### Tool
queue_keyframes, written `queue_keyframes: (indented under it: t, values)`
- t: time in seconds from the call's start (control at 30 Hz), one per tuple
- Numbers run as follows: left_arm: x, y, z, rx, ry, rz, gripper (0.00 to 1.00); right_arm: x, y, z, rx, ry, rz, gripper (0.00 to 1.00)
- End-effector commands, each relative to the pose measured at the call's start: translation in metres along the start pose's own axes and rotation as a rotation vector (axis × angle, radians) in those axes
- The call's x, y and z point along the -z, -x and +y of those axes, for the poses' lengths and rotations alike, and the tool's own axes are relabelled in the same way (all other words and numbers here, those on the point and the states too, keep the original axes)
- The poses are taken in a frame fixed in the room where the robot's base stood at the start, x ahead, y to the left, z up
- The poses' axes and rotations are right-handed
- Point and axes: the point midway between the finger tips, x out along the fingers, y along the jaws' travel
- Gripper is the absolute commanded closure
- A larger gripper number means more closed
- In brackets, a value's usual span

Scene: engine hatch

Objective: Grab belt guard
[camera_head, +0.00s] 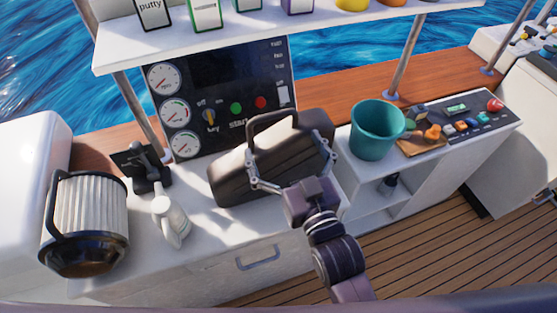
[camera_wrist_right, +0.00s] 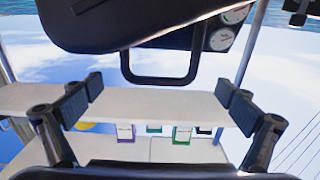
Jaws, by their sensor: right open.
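The belt guard, which I take to be the dark, rounded case-like cover (camera_head: 235,172) with a black loop handle (camera_head: 272,118) on top, sits on the white counter in front of the gauge panel. My right gripper (camera_head: 290,165) is over its near side, with its fingers spread wide and part of the cover behind them. In the right wrist view the gripper (camera_wrist_right: 160,90) is open, and the black handle (camera_wrist_right: 160,80) shows between and beyond the fingertips. I see no grip on it; whether the fingers touch the cover is unclear. My left gripper is not in view.
A teal bucket (camera_head: 372,130) and a tray of small parts (camera_head: 460,122) are on the right. A shelf with boxes (camera_head: 260,30) overhangs the gauge panel (camera_head: 225,85).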

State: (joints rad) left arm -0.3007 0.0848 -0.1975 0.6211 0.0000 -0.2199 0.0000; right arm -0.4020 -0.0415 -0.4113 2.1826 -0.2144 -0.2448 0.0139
Motion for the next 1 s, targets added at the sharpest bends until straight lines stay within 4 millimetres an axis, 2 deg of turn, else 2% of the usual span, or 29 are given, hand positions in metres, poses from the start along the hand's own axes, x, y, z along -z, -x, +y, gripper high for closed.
queue_keyframes:
  t: [0.53, 0.87, 1.0]
  values:
    - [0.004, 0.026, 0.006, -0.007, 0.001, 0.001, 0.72, -0.001, -0.059, 0.002, -0.001, -0.002, -0.003, 0.00]
    - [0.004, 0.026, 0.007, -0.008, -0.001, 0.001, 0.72, -0.004, -0.065, 0.001, 0.000, -0.002, -0.004, 0.00]
    - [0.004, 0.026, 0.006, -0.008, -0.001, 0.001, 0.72, -0.004, -0.065, 0.001, 0.000, -0.001, -0.005, 0.13]
